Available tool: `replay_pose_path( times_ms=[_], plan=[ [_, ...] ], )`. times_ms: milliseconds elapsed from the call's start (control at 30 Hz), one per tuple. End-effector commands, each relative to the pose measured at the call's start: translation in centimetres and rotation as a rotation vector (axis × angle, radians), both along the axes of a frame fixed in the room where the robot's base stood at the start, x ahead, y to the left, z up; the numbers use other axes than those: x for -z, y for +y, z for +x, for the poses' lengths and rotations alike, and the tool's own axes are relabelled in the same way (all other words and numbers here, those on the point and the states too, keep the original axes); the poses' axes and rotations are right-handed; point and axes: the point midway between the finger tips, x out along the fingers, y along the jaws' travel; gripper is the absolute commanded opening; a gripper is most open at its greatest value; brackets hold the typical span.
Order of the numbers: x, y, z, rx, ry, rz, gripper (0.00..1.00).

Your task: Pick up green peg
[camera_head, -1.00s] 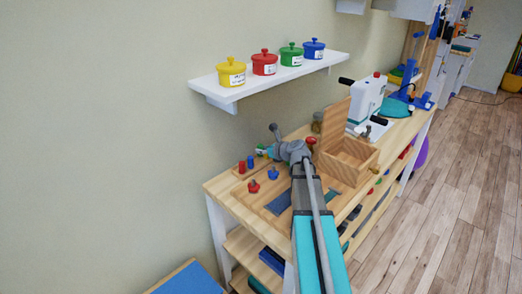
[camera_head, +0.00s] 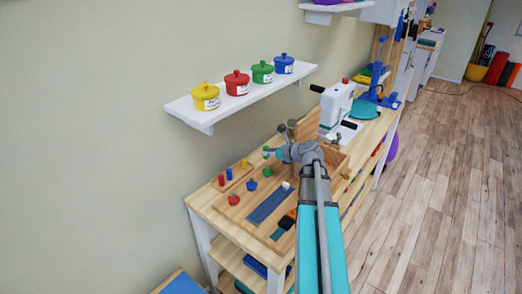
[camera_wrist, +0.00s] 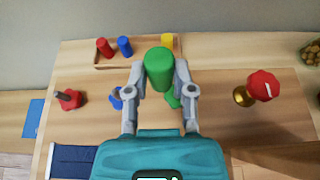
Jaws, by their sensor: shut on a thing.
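The green peg (camera_wrist: 159,70) is upright between the two fingers of my gripper (camera_wrist: 160,78) in the wrist view. The fingers are shut on its sides, and it looks held above the board. In the wooden peg tray (camera_wrist: 143,64) behind it stand a red peg (camera_wrist: 104,47), a blue peg (camera_wrist: 125,46) and a yellow peg (camera_wrist: 167,41). In the head view my gripper (camera_head: 270,152) is small and partly hidden by my wrist. It is to the right of the tray.
A wooden board has red (camera_wrist: 69,99), blue (camera_wrist: 116,97) and green (camera_wrist: 173,99) knobs. A red knob on a brass stem (camera_wrist: 262,86) is at the right. My arm partly hides a wooden box (camera_head: 334,160). A shelf with several lidded pots (camera_head: 238,84) hangs above.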

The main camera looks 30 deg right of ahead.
Motion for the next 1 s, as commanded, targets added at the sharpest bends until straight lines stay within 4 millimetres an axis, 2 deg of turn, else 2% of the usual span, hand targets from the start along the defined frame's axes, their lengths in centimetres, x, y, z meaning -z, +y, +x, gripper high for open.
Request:
replay_pose_path(
  times_ms=[200, 833, 1000],
  plan=[
    [-0.33, -0.41, -0.6, 0.0, 0.0, 0.001, 0.08],
    [-0.3, -0.45, -0.64, 0.001, 0.0, 0.001, 0.08],
    [-1.08, -0.45, -0.64, 0.001, 0.0, 0.001, 0.08]
  ],
)
